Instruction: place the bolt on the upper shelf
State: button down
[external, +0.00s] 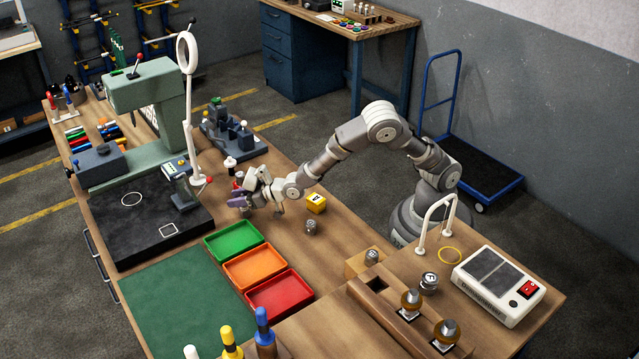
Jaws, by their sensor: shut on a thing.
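My gripper (257,196) is over the wooden bench, to the right of the black plate. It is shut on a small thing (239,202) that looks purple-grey. The thing is too small and too much covered by the fingers to tell whether it is the bolt. A small grey metal piece (312,227) stands on the bench top, apart from my gripper. Another grey metal piece (372,256) is on a wooden block at the front right. I cannot make out which surface is the upper shelf; a raised wooden level (478,312) is at the right.
Green (233,240), orange (254,267) and red (281,295) trays lie in front of my gripper. A yellow cube (316,203) is just right of it. A green machine (148,110) and a white ring-topped stand (190,110) rise behind. A white device (499,285) sits right.

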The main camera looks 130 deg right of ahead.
jog(key=shift+r, duration=0.1)
jog(key=shift+r+p, duration=0.4)
jog(key=shift+r, duration=0.15)
jog(key=r, duration=0.1)
jog(key=r+p, duration=0.1)
jog(key=shift+s+a+r+p, duration=0.2)
jog(key=shift+s+r+p, duration=0.1)
jog(key=shift+r, duration=0.05)
jog(key=s+a+r+p, duration=0.1)
jog(key=s+a, duration=0.3)
jog(key=s, duration=0.3)
jog(key=s+a+p, duration=0.2)
jog(key=s+a, duration=0.1)
jog(key=s, duration=0.3)
jog(key=w+a+n+t+y, duration=0.1)
jog(key=a+n+y, duration=0.1)
jog(key=a, duration=1.1)
jog(key=w+a+r+n+t+y, duration=0.1)
jog(key=w+a+n+t+y, duration=0.1)
jog(key=a, duration=1.1)
jog(key=shift+w+a+n+t+y, duration=0.2)
jog(key=shift+w+n+t+y, duration=0.1)
jog(key=shift+n+y, duration=0.55)
